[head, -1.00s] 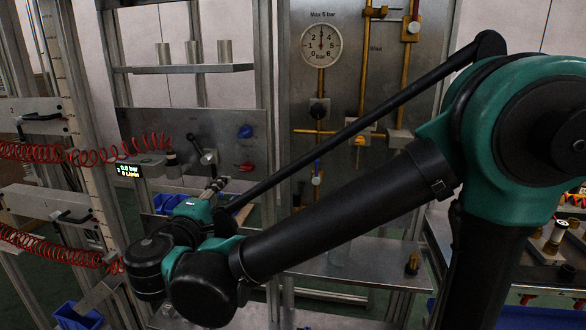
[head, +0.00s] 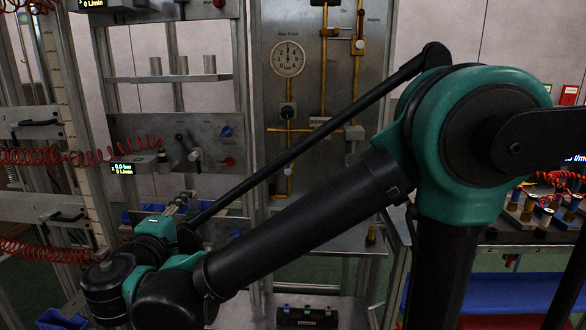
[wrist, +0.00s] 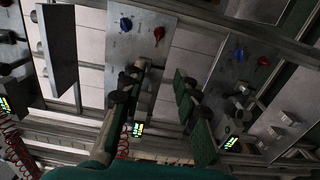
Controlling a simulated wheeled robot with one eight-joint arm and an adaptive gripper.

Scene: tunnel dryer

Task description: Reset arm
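My arm reaches across the head view from the right to the lower left. Its wrist end is at the lower left, and my gripper (head: 180,205) is partly hidden behind the arm there, in front of a grey valve panel (head: 150,126). In the wrist view my gripper (wrist: 160,80) shows two dark fingers with green pads, spread well apart. Nothing is held between them. Panels with blue and red knobs lie beyond the fingers.
A steel frame with a round gauge (head: 288,58) and brass pipes stands behind my arm. Red coiled hoses (head: 50,155) hang at the left. A steel shelf (head: 165,77) holds metal cylinders. A bench with fittings (head: 530,225) is at the right. A black box (head: 307,316) sits low.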

